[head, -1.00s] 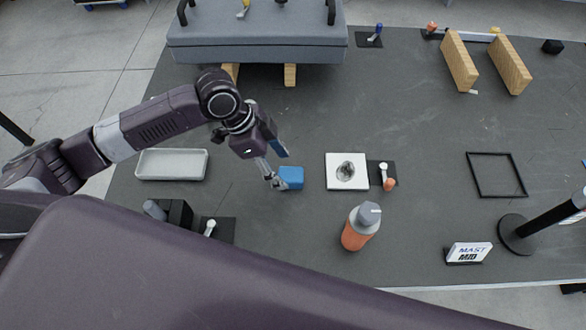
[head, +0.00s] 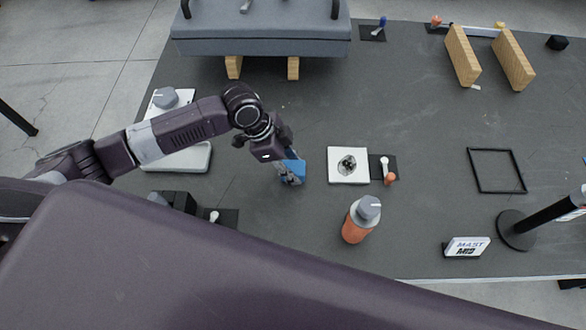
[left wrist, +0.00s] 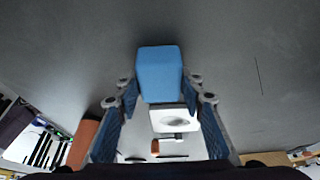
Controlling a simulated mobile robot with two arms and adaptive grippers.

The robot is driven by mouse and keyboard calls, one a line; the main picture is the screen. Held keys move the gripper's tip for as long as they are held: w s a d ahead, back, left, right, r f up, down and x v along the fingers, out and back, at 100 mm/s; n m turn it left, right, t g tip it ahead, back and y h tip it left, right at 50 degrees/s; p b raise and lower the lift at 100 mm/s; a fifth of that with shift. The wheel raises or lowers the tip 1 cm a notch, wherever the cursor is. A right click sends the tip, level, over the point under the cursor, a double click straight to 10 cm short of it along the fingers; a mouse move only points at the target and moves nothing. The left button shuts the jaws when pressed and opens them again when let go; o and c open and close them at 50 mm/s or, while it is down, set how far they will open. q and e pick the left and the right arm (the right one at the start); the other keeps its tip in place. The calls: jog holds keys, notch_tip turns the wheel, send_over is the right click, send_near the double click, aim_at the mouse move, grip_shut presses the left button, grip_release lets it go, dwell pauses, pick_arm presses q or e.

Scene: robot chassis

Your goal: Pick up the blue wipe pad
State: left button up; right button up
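The blue wipe pad (head: 298,167) is on the dark mat, left of a white square plate, partly covered by my left gripper in the head view. In the left wrist view the pad (left wrist: 160,72) is straight ahead as a light blue block. My left gripper (head: 290,176) is down at the pad. Its two blue-padded fingers (left wrist: 160,98) are spread, one to each side of the pad's near end. I see narrow gaps beside the pad, and no clear grip on it. My right gripper is in neither view.
The white plate (head: 336,176) with a dark smudge lies just right of the pad. A pale tray (head: 196,160) lies under my left arm. A black frame (head: 474,172) lies far right.

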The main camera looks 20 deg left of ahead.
aim_at(293, 167)
pick_arm(q)
jog(key=c, duration=0.3)
jog(key=shift+r, duration=0.15)
notch_tip(293, 167, up, 20)
jog(key=shift+f+b, duration=0.1)
jog(key=shift+b, duration=0.5)
